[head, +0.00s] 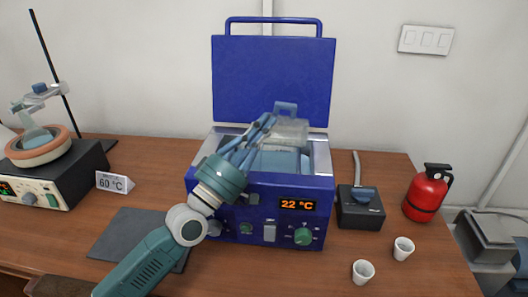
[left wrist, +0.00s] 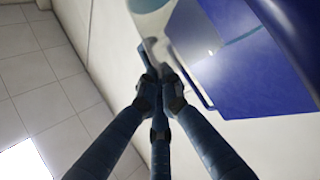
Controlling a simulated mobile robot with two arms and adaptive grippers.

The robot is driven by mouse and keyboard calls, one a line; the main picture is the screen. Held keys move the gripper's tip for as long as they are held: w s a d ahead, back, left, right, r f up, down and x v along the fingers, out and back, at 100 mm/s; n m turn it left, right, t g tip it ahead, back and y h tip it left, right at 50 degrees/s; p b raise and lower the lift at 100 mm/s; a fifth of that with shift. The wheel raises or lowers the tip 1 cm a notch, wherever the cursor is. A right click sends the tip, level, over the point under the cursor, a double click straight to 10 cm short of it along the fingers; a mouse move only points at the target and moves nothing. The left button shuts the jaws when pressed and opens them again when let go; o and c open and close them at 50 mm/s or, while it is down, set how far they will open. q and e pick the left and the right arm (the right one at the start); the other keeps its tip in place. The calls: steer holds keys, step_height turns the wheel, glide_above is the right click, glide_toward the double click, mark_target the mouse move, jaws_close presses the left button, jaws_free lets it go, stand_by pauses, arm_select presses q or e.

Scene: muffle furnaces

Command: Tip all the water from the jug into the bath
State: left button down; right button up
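The blue water bath (head: 262,190) stands on the table with its lid (head: 272,80) raised, and its display reads 22 °C. Light-blue water (head: 278,161) shows inside it. The clear jug (head: 291,131) is held above the bath opening, and its blue handle (head: 286,106) shows at the top. It looks tipped over, but how much water is left in it cannot be made out. My left gripper (head: 268,121) reaches over the bath from the front left, with its fingers closed at the jug's handle. In the left wrist view the fingertips (left wrist: 160,84) are together on the handle (left wrist: 151,54).
On the left are a heating device (head: 55,175) with a round flask, a 60 °C sign (head: 115,182) and a dark mat (head: 125,236). On the right are a black device (head: 360,212), two white cups (head: 403,248) and a red extinguisher (head: 427,193). The raised lid stands behind the jug.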

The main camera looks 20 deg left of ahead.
arm_select(q)
steer(key=m+g+p, duration=0.1)
steer(key=d+m+p, duration=0.1)
steer(key=p, duration=0.1)
steer(key=shift+w+r+g+h, duration=0.15)
steer(key=shift+r+g+h, duration=0.15)
steer(key=shift+g, duration=0.1)
steer(key=m+p, duration=0.1)
steer(key=g+p, duration=0.1)
steer(key=p, duration=0.1)
steer(key=shift+w+d+m, duration=0.15)
steer(key=shift+d+m, duration=0.2)
steer(key=shift+m, duration=0.05)
steer(key=shift+d+f+m+h+p, duration=0.15)
steer(key=shift+m+h+p, duration=0.15)
steer(key=shift+p, duration=0.05)
steer(key=shift+f, duration=0.15)
arm_select(e)
step_height(320, 180, up, 7)
steer(key=shift+w, duration=0.25)
